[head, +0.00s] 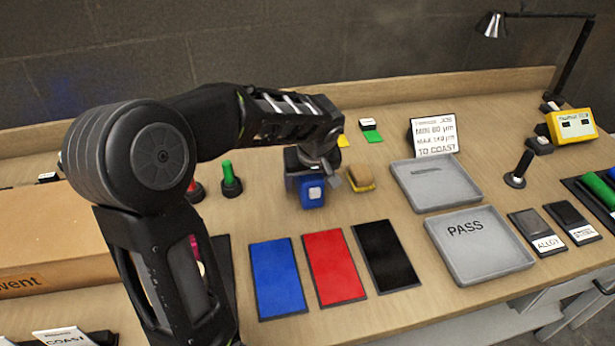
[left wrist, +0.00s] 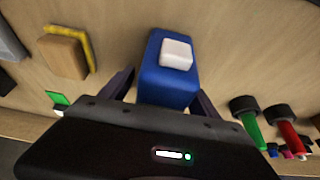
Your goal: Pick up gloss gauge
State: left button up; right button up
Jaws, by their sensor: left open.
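A blue box with a pale square on one face (head: 312,192), apparently the gloss gauge, stands on the bench behind the colour panels. It also shows in the left wrist view (left wrist: 168,78). My left gripper (head: 326,172) is at the box from above and behind. In the left wrist view its open fingers (left wrist: 163,92) lie on either side of the box, and no grip on it shows. The lower part of the box is hidden there by the gripper body. My right gripper is not in view.
A tan block with a yellow edge (head: 361,178) sits close right of the box. Green (head: 231,180) and red-handled tools stand to its left. Blue (head: 277,280), red (head: 334,267) and black panels lie in front. Grey trays (head: 478,246) are to the right.

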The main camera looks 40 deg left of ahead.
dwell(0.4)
pick_arm(q)
grip_shut()
dwell(0.6)
